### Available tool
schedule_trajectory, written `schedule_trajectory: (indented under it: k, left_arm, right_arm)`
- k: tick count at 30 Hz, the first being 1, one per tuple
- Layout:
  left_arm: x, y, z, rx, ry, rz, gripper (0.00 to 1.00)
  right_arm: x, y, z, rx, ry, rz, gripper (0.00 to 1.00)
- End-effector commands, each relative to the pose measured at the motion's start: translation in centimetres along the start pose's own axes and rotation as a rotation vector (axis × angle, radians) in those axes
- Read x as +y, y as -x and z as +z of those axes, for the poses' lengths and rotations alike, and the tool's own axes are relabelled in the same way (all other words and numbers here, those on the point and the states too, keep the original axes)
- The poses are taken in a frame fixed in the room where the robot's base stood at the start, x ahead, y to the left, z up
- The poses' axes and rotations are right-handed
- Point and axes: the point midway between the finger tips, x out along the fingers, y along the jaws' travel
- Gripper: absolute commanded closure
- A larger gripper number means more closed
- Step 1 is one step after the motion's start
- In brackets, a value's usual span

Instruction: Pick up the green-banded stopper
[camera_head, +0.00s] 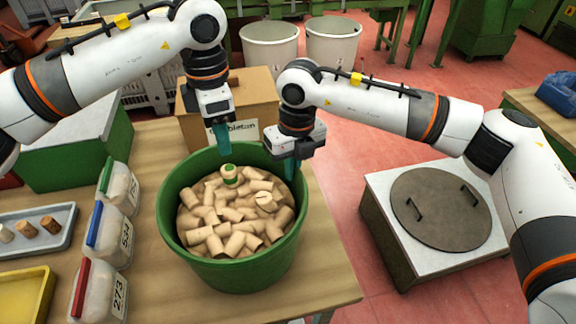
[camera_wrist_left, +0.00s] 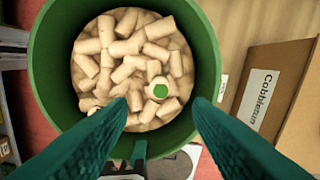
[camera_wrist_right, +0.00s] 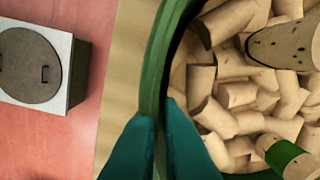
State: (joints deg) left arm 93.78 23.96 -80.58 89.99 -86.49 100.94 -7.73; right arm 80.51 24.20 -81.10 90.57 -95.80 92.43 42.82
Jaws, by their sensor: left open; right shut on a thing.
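The green-banded stopper (camera_head: 229,174) lies on top of the plain cork stoppers in a round green tub (camera_head: 232,276), near the tub's back. It shows in the left wrist view (camera_wrist_left: 159,89) with its green end up, and at the lower right of the right wrist view (camera_wrist_right: 287,157). My left gripper (camera_head: 224,153) is open, pointing down just above the stopper; in the left wrist view its fingers (camera_wrist_left: 160,104) stand apart on either side of it. My right gripper (camera_head: 291,175) is shut on the tub's right rim (camera_wrist_right: 160,62).
A cardboard box (camera_head: 256,98) stands right behind the tub. Lidded clear containers (camera_head: 118,188), a grey tray (camera_head: 62,216) of stoppers and a yellow tray (camera_head: 22,295) are on the left. A grey-white box with a round lid (camera_head: 440,208) stands right of the table.

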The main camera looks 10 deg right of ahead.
Motion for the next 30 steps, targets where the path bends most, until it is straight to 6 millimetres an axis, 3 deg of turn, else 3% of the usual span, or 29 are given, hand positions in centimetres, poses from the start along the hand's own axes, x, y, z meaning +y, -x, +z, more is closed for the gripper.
schedule_trajectory:
  k: [5, 15, 21, 25, 30]
  left_arm:
    - [0.0, 0.2, -0.1, 0.000, -0.119, 0.000, 0.47]
    - [0.2, 0.9, -0.4, 0.000, -0.691, 0.001, 0.47]
    - [0.2, 1.1, -0.5, 0.000, -0.888, 0.000, 0.47]
    - [0.2, -0.1, -0.4, -0.001, -0.925, 0.002, 0.47]
    - [0.2, -3.1, -0.4, 0.000, -0.925, 0.004, 0.47]
  right_arm:
    - [0.0, 0.1, -0.1, 0.002, -0.001, 0.000, 1.00]
    - [0.0, 0.1, -0.1, 0.002, -0.001, 0.000, 1.00]
    - [0.0, 0.1, -0.1, 0.003, -0.001, 0.000, 1.00]
    - [0.0, 0.1, -0.1, 0.003, -0.001, 0.000, 1.00]
    - [0.0, 0.1, -0.1, 0.003, -0.001, 0.000, 1.00]
